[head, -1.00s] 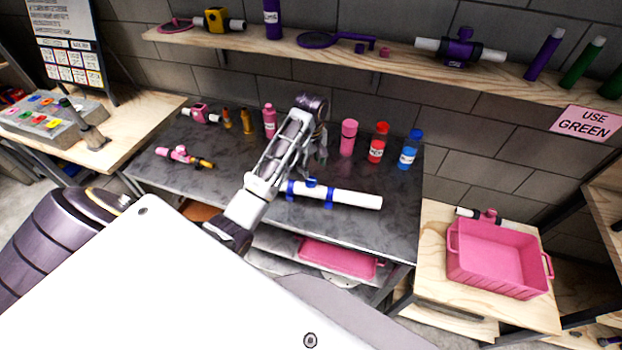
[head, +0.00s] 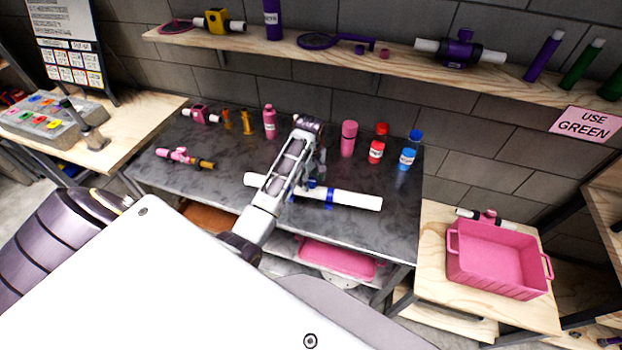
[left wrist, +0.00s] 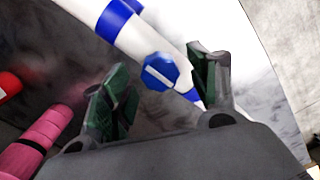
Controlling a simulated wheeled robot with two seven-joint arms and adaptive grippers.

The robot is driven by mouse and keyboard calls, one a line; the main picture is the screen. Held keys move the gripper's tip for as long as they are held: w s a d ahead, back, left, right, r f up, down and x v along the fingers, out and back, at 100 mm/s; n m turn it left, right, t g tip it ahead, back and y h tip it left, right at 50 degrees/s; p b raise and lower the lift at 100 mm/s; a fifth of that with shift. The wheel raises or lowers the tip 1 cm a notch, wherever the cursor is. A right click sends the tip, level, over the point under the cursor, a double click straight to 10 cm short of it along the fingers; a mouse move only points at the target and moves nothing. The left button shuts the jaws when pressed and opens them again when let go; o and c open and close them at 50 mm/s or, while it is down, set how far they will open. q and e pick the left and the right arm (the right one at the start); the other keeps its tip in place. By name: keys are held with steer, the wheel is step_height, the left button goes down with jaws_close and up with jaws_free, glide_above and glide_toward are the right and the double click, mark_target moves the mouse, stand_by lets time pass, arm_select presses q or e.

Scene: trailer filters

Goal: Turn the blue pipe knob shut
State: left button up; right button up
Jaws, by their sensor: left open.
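The white pipe (head: 351,198) with blue bands lies on the dark table. Its blue knob (left wrist: 159,72) shows in the left wrist view as a faceted blue cap with a white line across its face. In the head view the knob is mostly hidden behind my gripper. My left gripper (head: 318,178) hangs over the middle of the pipe. In the left wrist view my left gripper (left wrist: 160,85) is open, its green-padded fingers apart. The knob lies between and just beyond the fingertips, and I cannot tell whether they touch it. My right gripper is not in view.
A pink bottle (head: 348,139), a red bottle (head: 376,152) and a blue bottle (head: 407,158) stand right of my gripper near the wall. A pink pipe piece (head: 180,155) lies at the table's left. A pink crate (head: 497,292) stands right. The table's front right is clear.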

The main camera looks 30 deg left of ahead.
arm_select(q)
steer(key=shift+f, duration=0.3)
steer(key=c, duration=1)
